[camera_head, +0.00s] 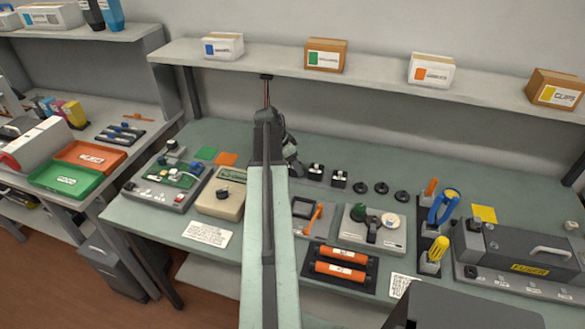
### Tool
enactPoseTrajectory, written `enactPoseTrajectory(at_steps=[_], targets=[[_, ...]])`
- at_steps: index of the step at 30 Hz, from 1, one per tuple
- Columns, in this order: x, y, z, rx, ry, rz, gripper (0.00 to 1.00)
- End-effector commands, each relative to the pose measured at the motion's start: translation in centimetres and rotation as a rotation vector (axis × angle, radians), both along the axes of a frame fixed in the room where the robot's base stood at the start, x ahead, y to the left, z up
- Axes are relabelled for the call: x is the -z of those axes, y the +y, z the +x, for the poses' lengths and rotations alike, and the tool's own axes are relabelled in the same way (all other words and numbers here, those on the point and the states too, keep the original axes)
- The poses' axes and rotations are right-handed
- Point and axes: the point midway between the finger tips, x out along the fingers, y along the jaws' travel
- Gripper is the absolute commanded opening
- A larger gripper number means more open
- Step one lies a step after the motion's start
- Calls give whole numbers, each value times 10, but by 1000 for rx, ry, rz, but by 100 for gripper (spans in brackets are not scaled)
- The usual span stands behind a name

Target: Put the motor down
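My arm reaches over the middle of the workbench, and its end with my gripper (291,163) is a dark shape near the back of the bench. The arm hides much of it, so I cannot tell whether its fingers are open or shut or hold anything. Two small black blocks with light tops, possibly motors, stand just to its right: one block (315,172) and a second block (339,179). No motor can be made out for certain in the gripper.
Several black discs (381,188) lie right of the blocks. A beige device (222,193) stands left of my arm. Orange rollers (341,262) lie in a black tray at the front. A fuser unit (525,256) stands at right. A shelf with boxes (326,55) runs above.

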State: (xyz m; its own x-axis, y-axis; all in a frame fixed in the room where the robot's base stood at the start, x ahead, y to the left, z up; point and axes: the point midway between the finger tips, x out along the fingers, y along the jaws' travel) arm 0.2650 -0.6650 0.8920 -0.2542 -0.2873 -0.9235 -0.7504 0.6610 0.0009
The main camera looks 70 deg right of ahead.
Motion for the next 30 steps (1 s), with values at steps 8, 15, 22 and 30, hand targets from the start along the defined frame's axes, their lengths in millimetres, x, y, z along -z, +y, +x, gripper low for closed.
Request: enactPoseTrajectory(at_steps=[8, 15, 22, 30], targets=[[2, 1, 3, -4, -1, 0, 20], [1, 0, 0, 0, -1, 0, 91], [-2, 0, 0, 1, -1, 0, 91], [-39, 8, 7, 1, -1, 0, 91]])
